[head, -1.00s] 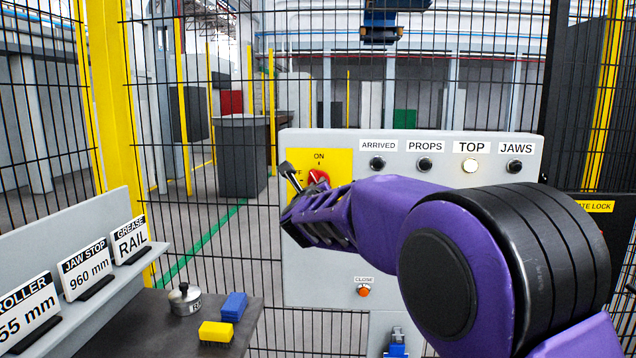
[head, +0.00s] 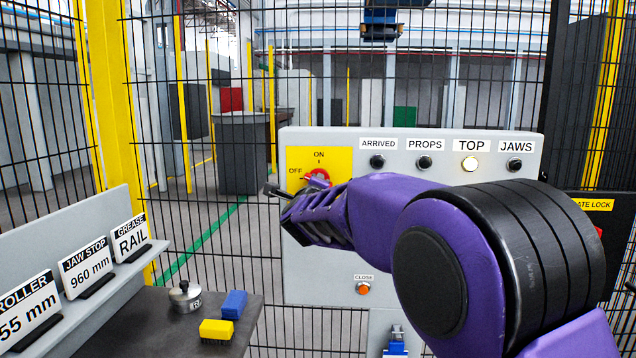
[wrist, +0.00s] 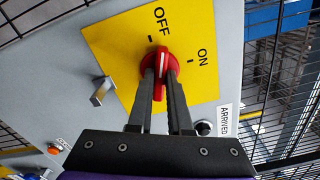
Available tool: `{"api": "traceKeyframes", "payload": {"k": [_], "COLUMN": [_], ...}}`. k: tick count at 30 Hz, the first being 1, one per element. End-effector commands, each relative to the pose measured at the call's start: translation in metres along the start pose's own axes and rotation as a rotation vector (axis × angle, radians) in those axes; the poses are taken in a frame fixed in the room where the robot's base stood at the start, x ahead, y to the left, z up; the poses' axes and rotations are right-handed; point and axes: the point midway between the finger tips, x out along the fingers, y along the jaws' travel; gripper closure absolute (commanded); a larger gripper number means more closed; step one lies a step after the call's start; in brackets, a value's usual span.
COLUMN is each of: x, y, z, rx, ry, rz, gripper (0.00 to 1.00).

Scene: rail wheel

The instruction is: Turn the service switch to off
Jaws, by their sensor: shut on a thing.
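The service switch is a red rotary knob (wrist: 161,66) on a yellow plate (wrist: 113,46) marked ON and OFF. In the wrist view my gripper (wrist: 160,82) is shut on the knob, one finger on each side. The knob's white line points close to the OFF mark, between OFF and ON. In the head view the knob (head: 317,175) shows only in part, with my gripper (head: 300,198) in front of its lower side. The plate (head: 338,158) is on the upper left of the grey panel (head: 315,270).
The panel has a row of lamps, with the TOP lamp (head: 469,163) lit, and an orange CLOSE button (head: 363,288) below. A metal bracket (wrist: 101,92) sticks out beside the plate. Wire mesh is behind.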

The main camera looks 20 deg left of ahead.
Motion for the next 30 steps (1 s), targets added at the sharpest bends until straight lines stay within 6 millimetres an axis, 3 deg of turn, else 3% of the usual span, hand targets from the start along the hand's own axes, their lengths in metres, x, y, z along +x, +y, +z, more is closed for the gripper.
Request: {"api": "traceKeyframes", "payload": {"k": [10,20,21,24,27,30], "x": [-0.0001,-0.0001,-0.0001,0.0,0.0,0.0], "y": [-0.0005,-0.0007,-0.0006,-0.0006,-0.0005,-0.0004], "z": [0.0006,0.0006,0.0005,0.0004,0.0002,0.0001], "rx": [-0.032,-0.376,-0.383,-0.379,-0.378,-0.377], "ry": [-0.001,-0.001,-0.001,-0.001,0.0,0.0], "rz": [-0.001,-0.001,-0.001,-0.001,0.0,0.0], "gripper": [1.0,1.0,0.79,0.61,0.45,0.45]}}
